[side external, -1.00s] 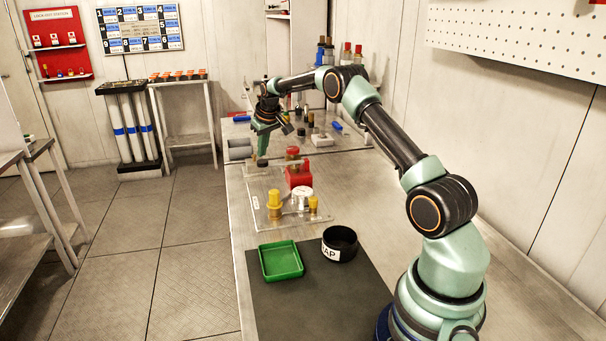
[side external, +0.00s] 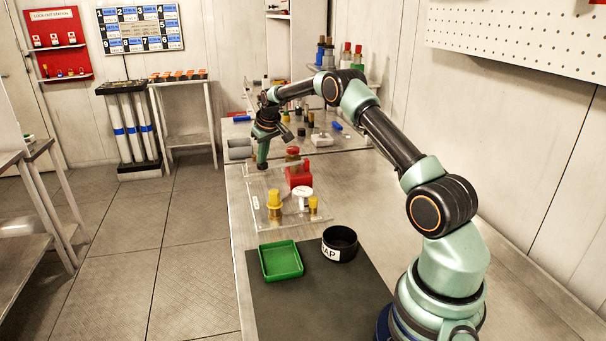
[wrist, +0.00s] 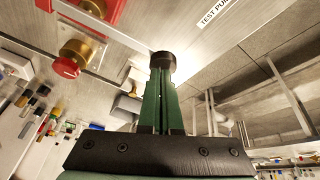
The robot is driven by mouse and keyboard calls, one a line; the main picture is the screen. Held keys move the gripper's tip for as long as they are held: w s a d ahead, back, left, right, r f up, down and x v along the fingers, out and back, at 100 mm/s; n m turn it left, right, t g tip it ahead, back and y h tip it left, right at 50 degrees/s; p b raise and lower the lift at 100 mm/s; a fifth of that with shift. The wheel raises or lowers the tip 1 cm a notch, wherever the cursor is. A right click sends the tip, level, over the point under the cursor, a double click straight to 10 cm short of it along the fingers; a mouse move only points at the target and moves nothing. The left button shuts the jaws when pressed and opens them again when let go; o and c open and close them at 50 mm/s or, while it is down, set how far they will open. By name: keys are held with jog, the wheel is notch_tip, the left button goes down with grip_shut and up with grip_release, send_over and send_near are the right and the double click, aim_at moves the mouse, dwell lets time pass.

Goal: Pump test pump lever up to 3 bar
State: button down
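The test pump stands on a clear base plate (side external: 262,222) on the bench, with a red block (side external: 298,177), brass and yellow fittings and a white gauge (side external: 302,193). A label reading "TEST PU…" shows at the top of the wrist view (wrist: 217,12). My gripper (side external: 263,164) points down at the far left end of the pump. In the wrist view its green fingers (wrist: 161,85) lie close together, with their tips at a round black knob (wrist: 162,62), which looks like the lever's end. I cannot tell whether they touch it. The gauge reading is too small to read.
A green tray (side external: 281,278) and a black round holder (side external: 339,255) labelled "…AP" sit on a dark mat (side external: 270,310) nearer the camera. A red valve knob (wrist: 66,68) is left of my fingers. Bottles and small parts stand at the bench's far end.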

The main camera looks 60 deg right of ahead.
jog(key=shift+f, duration=1.35)
jog(key=shift+r, duration=2.5)
jog(key=shift+f, duration=2.5)
jog(key=shift+r, duration=2.5)
jog(key=shift+f, duration=0.1)
